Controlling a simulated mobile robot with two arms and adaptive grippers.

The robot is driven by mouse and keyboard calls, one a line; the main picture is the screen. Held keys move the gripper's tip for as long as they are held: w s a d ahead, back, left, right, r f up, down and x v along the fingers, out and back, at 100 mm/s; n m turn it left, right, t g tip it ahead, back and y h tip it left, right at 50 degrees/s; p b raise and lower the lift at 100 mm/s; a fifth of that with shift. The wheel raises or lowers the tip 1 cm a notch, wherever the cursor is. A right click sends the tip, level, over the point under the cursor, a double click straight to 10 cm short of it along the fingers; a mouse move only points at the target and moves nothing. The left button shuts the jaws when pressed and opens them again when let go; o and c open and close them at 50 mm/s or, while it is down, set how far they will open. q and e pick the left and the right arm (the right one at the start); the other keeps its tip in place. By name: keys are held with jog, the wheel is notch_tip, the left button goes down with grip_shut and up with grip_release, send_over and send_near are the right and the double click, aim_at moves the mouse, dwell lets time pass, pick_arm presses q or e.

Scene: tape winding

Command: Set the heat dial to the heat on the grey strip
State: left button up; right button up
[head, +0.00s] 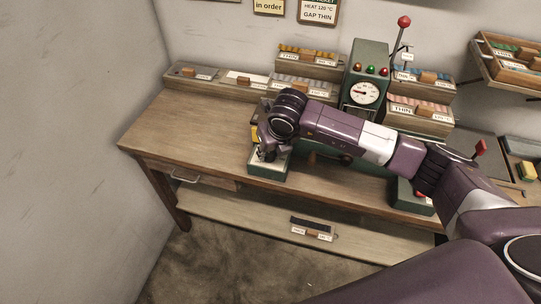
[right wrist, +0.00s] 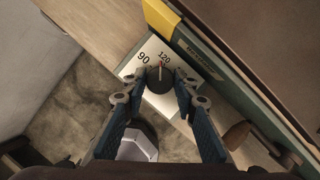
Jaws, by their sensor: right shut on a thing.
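The heat dial is a round dark knob (right wrist: 160,84) on a white plate marked 90 and 120, in the right wrist view. A red mark at its top points close to 120. My right gripper (right wrist: 160,78) is shut on the knob, one fingertip on each side. In the head view my right gripper (head: 268,154) reaches down over the white plate at the bench's front and hides the knob. A dark grey strip (head: 310,223) lies on the lower shelf by white labels, too small to read. My left gripper is not in view.
A green machine (head: 369,65) with a round gauge, coloured lamps and a red-topped lever stands at the back. Labelled trays (head: 418,117) flank it. A wall sign (head: 318,10) reads HEAT 120 °C, GAP THIN. The bench's left part (head: 190,130) is clear.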

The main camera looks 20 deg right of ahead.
jog(key=m+h+b, duration=0.1)
jog(key=m+b, duration=0.1)
jog(key=m, duration=0.1)
jog(key=m+h+b, duration=0.1)
jog(key=m+b, duration=0.1)
jog(key=m, duration=0.1)
jog(key=shift+w+a+f+m+g+b, duration=0.1)
jog(key=shift+w+a+m+g+b, duration=0.1)
jog(key=shift+m+g+b, duration=0.15)
jog(key=m+h+b, duration=0.1)
jog(key=m+b, duration=0.1)
jog(key=m, duration=0.1)
jog(key=shift+a+g+h, duration=0.1)
jog(key=shift+g+h, duration=0.15)
jog(key=shift+h, duration=0.05)
jog(key=shift+m+g+h+b, duration=0.35)
jog(key=shift+m+b, duration=0.35)
jog(key=shift+m, duration=0.75)
jog(key=o, duration=0.9)
jog(key=shift+c, duration=0.2)
jog(key=shift+r, duration=0.2)
